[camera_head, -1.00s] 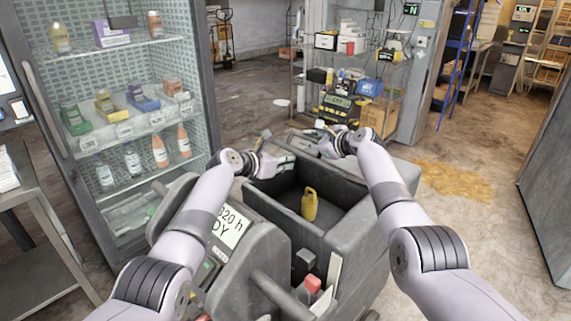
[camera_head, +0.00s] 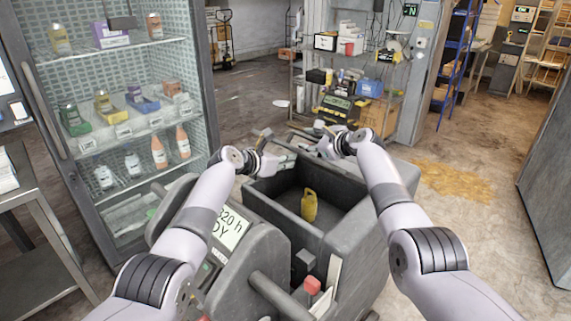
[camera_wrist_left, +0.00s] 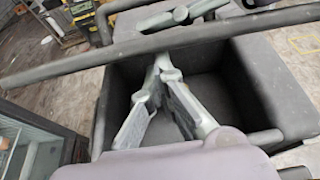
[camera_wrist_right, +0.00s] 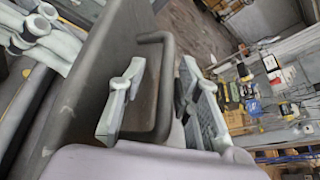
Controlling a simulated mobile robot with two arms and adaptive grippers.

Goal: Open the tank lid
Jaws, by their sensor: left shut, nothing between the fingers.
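A grey cart-like machine stands before me, with an open-topped dark bin (camera_head: 345,190). In the right wrist view, a dark flat panel (camera_wrist_right: 103,65) carries a dark loop handle (camera_wrist_right: 164,105). I cannot tell for sure whether this panel is the tank lid. My right gripper (camera_head: 324,138) is at the bin's far edge. In its wrist view its fingers (camera_wrist_right: 160,88) are spread, with the handle between them. My left gripper (camera_head: 290,160) is shut and empty near the bin's far left corner. Its closed fingers also show in the left wrist view (camera_wrist_left: 163,66).
A yellow jug (camera_head: 309,204) stands inside the bin. A glass-door fridge (camera_head: 125,100) with bottles and boxes is at left, beside a metal table (camera_head: 38,205). Shelving with equipment (camera_head: 345,75) stands behind the machine. Floor on the right is open up to a grey cabinet (camera_head: 550,170).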

